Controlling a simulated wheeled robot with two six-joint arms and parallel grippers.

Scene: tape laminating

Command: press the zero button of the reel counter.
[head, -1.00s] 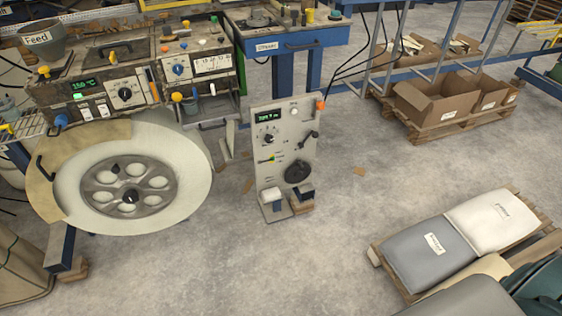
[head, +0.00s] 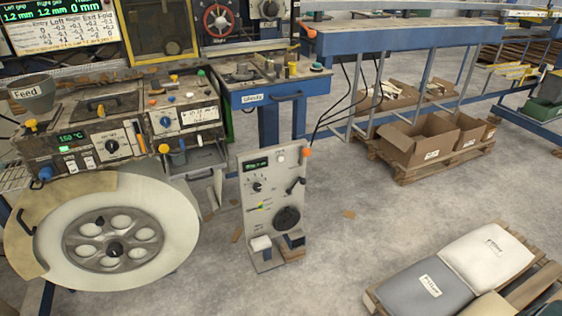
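No device in the head view carries a label I can read as reel counter. A grey upright panel (head: 252,222) stands on the floor in the middle, with a small green-lit display (head: 256,165), knobs and a dark round dial (head: 287,219). A pale round button (head: 281,158) sits right of that display; its marking is too small to read. Left of the panel is a large white reel (head: 170,235) with a grey spoked hub, below a worn control console (head: 90,152). Neither of my grippers shows in the head view.
A blue workbench (head: 290,88) stands behind the panel. A screen (head: 62,28) with readings hangs at top left. Cardboard boxes (head: 418,140) lie on a pallet at right. Filled sacks (head: 432,287) lie on another pallet at lower right. The floor between is mostly clear.

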